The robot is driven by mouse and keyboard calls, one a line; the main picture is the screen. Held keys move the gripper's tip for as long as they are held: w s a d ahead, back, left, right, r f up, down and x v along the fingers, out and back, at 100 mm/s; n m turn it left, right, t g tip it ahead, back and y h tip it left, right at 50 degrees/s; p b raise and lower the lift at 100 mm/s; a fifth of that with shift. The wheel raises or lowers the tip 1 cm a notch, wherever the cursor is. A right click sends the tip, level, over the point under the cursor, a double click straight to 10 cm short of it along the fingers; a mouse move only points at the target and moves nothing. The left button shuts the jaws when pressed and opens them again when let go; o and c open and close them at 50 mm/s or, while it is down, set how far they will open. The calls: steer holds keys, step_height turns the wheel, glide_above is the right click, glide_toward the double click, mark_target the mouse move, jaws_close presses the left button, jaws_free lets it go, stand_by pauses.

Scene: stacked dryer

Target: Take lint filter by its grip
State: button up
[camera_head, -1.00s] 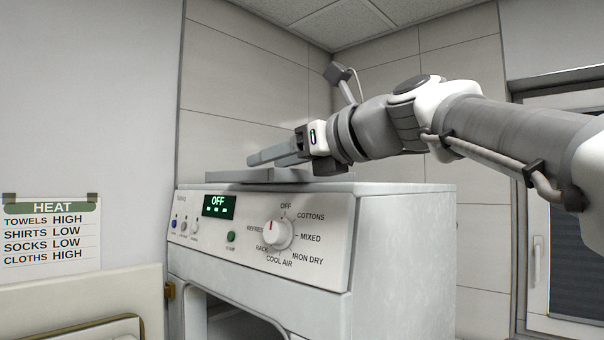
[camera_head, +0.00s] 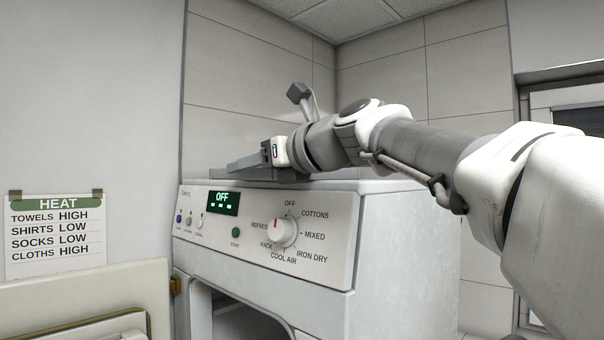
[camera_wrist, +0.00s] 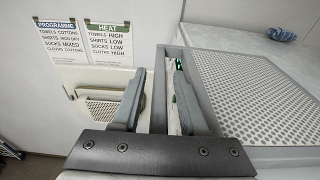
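The lint filter appears to be the grey-framed perforated panel (camera_wrist: 262,98) lying on the dryer top in the wrist view. A grey bar along its left side (camera_wrist: 158,95), apparently its grip, has a gap beside it showing the white control front with a green display. My gripper (camera_wrist: 160,103) is open, one finger on each side of this bar. Contact with the bar cannot be told. In the head view my gripper (camera_head: 240,161) is low over the dryer's top at the front left; the filter (camera_head: 222,173) shows only as a thin grey edge, partly hidden.
The white dryer (camera_head: 400,260) has a dial (camera_head: 282,232) and an OFF display on its front. Its door (camera_head: 80,300) stands open at lower left. A wall with a heat notice (camera_head: 56,235) is at left. A blue coiled item (camera_wrist: 297,33) lies behind the filter.

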jaws_close()
steer(key=shift+r, duration=0.15)
